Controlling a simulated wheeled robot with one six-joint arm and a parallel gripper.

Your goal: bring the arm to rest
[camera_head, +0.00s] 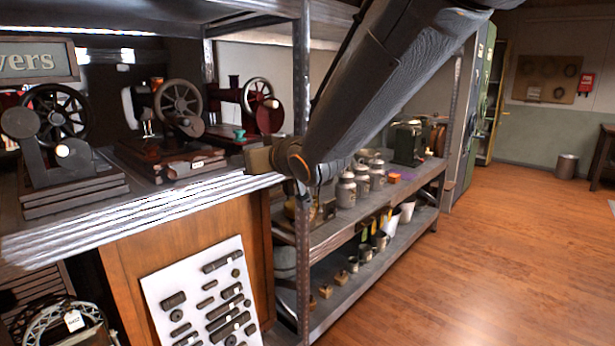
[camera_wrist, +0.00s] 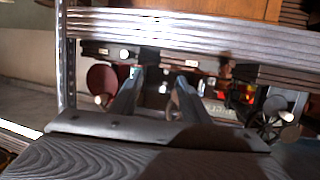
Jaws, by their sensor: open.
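My arm (camera_head: 385,75) reaches down from the upper right of the head view, and its lower end is in front of the metal shelf post. The fingers of my gripper are hard to make out there. In the wrist view my gripper (camera_wrist: 154,98) shows two fingers apart, with nothing held between them. Behind the fingers are the shelf edge (camera_wrist: 190,60) and the dark machines, seen upside down. The gripper looks towards the shelf; I cannot tell its exact distance from the machines.
Machines with wheels, such as a black one (camera_head: 60,110) and a brown one (camera_head: 178,97), stand on the left shelf (camera_head: 130,215). Lidded tins (camera_head: 346,190) and cups (camera_head: 380,241) fill the lower racks. The wooden floor (camera_head: 490,255) at right is clear.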

